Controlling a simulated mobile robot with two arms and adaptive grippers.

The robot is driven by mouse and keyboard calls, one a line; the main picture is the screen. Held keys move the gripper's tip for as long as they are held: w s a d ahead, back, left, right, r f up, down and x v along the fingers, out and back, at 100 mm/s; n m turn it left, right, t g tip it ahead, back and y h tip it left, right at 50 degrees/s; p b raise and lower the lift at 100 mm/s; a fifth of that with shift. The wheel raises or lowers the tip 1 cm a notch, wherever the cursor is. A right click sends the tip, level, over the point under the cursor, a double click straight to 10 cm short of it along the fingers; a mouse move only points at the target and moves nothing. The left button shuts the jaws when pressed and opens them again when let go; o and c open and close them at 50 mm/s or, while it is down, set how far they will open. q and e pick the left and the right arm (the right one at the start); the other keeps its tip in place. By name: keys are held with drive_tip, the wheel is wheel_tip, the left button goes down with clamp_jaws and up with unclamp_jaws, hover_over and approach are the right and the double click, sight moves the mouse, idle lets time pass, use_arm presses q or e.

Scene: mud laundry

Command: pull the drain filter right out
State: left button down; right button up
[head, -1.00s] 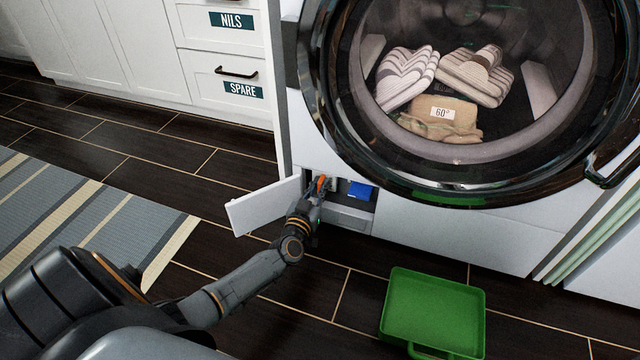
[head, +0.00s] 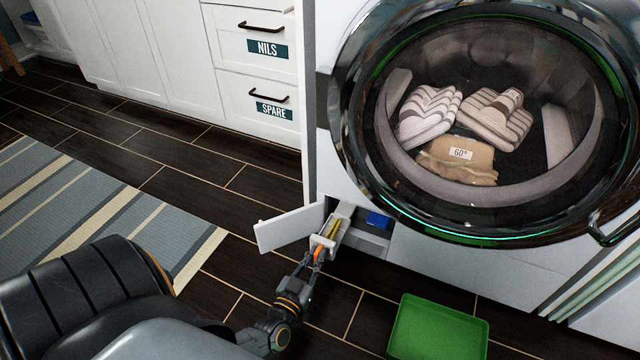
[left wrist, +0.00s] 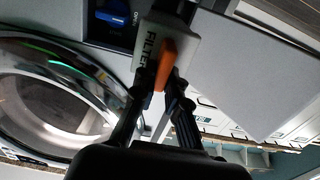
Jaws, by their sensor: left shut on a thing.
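The drain filter (head: 325,240) is a long pale piece with a white front and dark and yellow parts along its top. It sticks out of the low opening at the washer's bottom left, and its far end reaches back to that opening. In the left wrist view, its white front (left wrist: 165,50) reads FILTER and has an orange grip (left wrist: 165,65). My left gripper (head: 314,256) is shut on the orange grip, in front of the washer and just above the floor. My right gripper is not in view.
The white flap (head: 287,229) stands open left of the opening. A blue piece (head: 378,220) sits inside the opening, right of the filter. A green tray (head: 437,325) lies on the floor to the right. The washer's round door (head: 480,120) is above. Dark floor is clear around my arm.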

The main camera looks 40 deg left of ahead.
use_arm(q)
drive_tip(key=shift+s+d, duration=0.1)
drive_tip(key=shift+s, duration=0.05)
drive_tip(key=c, duration=1.4)
unclamp_jaws()
drive_tip(key=shift+o, duration=0.2)
wheel_tip(320, 180, up, 10)
